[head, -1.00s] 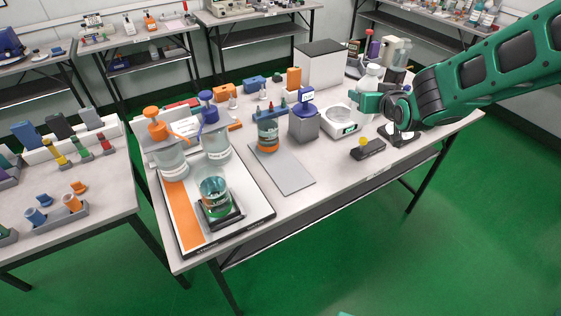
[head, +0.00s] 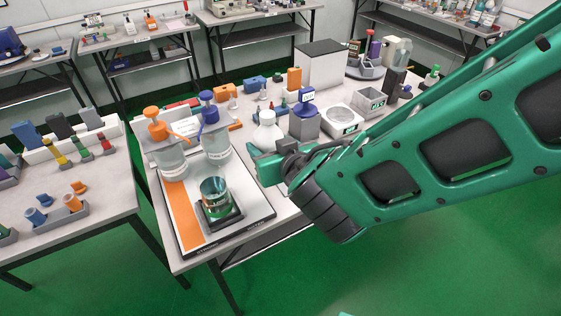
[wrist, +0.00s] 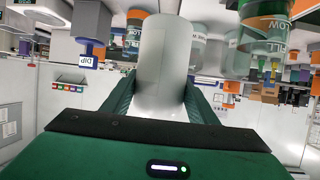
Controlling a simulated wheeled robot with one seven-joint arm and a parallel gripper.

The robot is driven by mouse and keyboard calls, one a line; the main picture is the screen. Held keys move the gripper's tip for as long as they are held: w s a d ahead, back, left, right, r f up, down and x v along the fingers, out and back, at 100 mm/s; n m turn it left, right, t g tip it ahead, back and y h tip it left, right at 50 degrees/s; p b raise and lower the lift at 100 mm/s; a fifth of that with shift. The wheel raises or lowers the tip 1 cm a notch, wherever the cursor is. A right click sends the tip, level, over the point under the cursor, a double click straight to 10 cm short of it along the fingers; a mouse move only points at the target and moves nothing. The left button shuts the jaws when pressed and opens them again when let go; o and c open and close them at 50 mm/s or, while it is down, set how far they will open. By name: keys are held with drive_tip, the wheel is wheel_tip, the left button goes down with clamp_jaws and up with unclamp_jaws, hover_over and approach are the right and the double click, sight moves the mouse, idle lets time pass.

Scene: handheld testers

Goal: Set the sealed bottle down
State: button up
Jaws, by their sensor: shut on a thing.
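My gripper (head: 267,160) is shut on a white bottle (head: 267,130) with a narrower white top. The bottle looks upright over the front middle of the table, where the bare grey plate lay in the earlier view. The gripper and arm hide its lower part, so I cannot tell whether its base touches anything. In the wrist view, which appears upside down, the pale bottle (wrist: 165,52) stands between the two green fingers of my gripper (wrist: 162,98). Its label is not readable.
To the left is a tray (head: 258,212) bearing an orange-pump bottle (head: 172,160), a blue-pump bottle (head: 216,142) and a glass beaker (head: 215,190). My arm covers the table's front right.

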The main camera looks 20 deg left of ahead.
drive_tip(key=shift+s+a, duration=0.2)
drive_tip(key=shift+s, duration=0.4)
drive_tip(key=shift+w+d+f, duration=0.55)
drive_tip(key=shift+w+f, duration=1.25)
drive_tip(key=shift+w+d+f, duration=0.6)
drive_tip(key=shift+w+f, duration=1.2)
drive_tip(key=shift+w+d+f, duration=0.55)
drive_tip(key=shift+w+f, duration=1.25)
drive_tip(key=shift+f, duration=0.15)
drive_tip(key=o, duration=1.4)
drive_tip(key=shift+o, duration=0.2)
drive_tip(key=v, duration=0.7)
drive_tip(key=shift+d+r, duration=0.25)
